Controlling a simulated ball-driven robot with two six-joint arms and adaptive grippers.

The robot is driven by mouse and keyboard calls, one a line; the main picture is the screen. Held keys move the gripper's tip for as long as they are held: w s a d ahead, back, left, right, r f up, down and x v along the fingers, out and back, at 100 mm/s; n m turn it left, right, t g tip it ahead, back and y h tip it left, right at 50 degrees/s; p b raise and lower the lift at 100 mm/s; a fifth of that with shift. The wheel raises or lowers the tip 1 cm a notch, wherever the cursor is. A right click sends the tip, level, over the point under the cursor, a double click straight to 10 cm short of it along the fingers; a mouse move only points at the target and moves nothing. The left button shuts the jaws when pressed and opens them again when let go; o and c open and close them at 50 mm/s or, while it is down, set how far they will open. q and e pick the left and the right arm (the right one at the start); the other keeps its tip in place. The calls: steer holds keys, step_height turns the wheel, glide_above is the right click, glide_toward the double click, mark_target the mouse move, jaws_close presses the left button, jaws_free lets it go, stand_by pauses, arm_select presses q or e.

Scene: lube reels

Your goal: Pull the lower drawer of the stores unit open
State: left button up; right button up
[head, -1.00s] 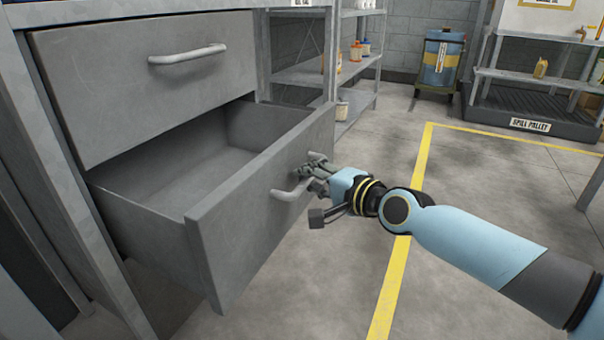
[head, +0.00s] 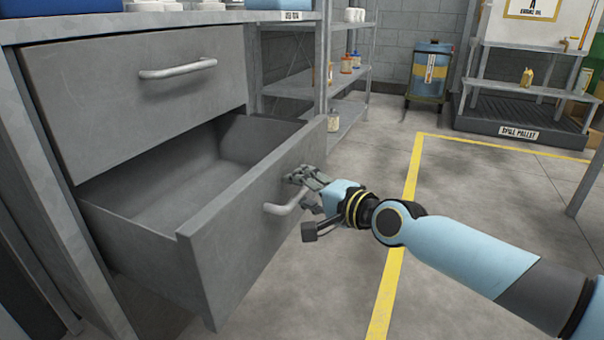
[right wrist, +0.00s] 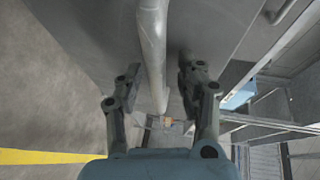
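The lower drawer (head: 235,225) of the grey stores unit (head: 42,130) stands well open in the head view, and its empty inside shows. Its pale bar handle (head: 283,207) is on the drawer front. My right gripper (head: 306,181) is at the far end of this handle. In the right wrist view the handle (right wrist: 152,45) runs between the two spread fingers of my right gripper (right wrist: 160,78), with a gap on each side. My left gripper is not in view.
The upper drawer (head: 135,90) is shut, with its own bar handle (head: 178,69). Shelving (head: 345,112) with bottles stands behind the unit. A blue drum (head: 430,72) and a spill pallet (head: 518,133) stand at the back. The floor right of the drawer is clear, with a yellow line (head: 398,255).

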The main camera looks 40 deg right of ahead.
steer(key=shift+r, duration=0.65)
steer(key=o, duration=0.8)
steer(key=r, duration=0.7)
steer(key=shift+w+d+r, duration=0.1)
steer(key=shift+w+r, duration=0.2)
steer(key=shift+r, duration=0.1)
steer(key=shift+c, duration=0.2)
steer(key=shift+r, duration=0.35)
steer(key=shift+s+r, duration=0.25)
steer(key=shift+r, duration=0.2)
steer(key=c, duration=0.8)
steer(key=shift+o, duration=0.2)
steer(key=shift+s+a+f, duration=0.1)
steer(key=shift+a, duration=0.1)
steer(key=shift+d+f, duration=0.1)
steer(key=shift+f, duration=0.2)
